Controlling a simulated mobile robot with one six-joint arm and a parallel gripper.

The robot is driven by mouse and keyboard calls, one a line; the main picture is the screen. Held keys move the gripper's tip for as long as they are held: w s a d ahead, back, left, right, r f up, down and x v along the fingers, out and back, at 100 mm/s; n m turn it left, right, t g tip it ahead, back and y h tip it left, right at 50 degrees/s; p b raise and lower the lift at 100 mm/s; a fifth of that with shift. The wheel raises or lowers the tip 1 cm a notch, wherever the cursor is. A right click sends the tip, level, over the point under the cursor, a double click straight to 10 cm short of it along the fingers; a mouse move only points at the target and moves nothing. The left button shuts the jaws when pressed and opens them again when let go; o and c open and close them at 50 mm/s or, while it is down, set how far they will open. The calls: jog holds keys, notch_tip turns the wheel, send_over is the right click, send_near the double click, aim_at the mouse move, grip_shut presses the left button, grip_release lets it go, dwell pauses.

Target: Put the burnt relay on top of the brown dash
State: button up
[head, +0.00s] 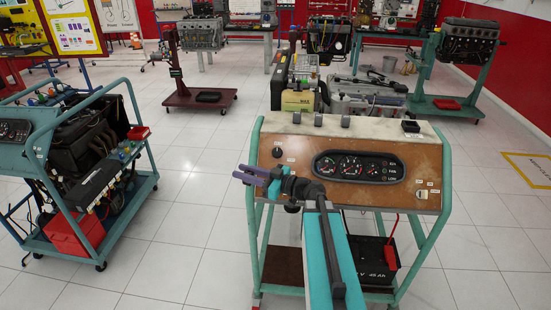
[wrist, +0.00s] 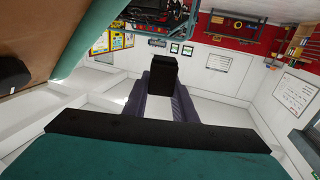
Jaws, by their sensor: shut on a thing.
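The brown dash (head: 300,150) is a panel with gauges on a teal wheeled stand, with a pale flat top. My gripper (head: 251,175) is in front of the dash's left edge, below its top, pointing left. In the wrist view, my gripper (wrist: 162,100) is shut on a black block (wrist: 163,74), which looks like the burnt relay. The block shows at the fingertips, clear of any surface. In the head view I cannot make it out. A brown panel with a teal edge, probably the dash (wrist: 110,22), fills the upper left of the wrist view.
Several small grey blocks (head: 319,120) stand along the left and middle of the dash top, and a black square item (head: 410,126) lies at its right. Clear top lies between them. A teal engine trainer (head: 75,165) stands left, across open floor. A battery (head: 375,262) sits below the dash.

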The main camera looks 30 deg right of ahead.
jog(key=s+a+f+n+g+y, duration=0.1)
jog(key=a+g+y, duration=0.1)
jog(key=a, duration=0.5)
jog(key=s+a+f+n+g+y, duration=0.1)
jog(key=s+a+n+g+y, duration=0.1)
jog(key=a, duration=0.5)
jog(key=shift+s+n, duration=0.2)
jog(key=shift+n, duration=0.1)
jog(key=shift+d+f, duration=0.1)
jog(key=shift+d, duration=0.05)
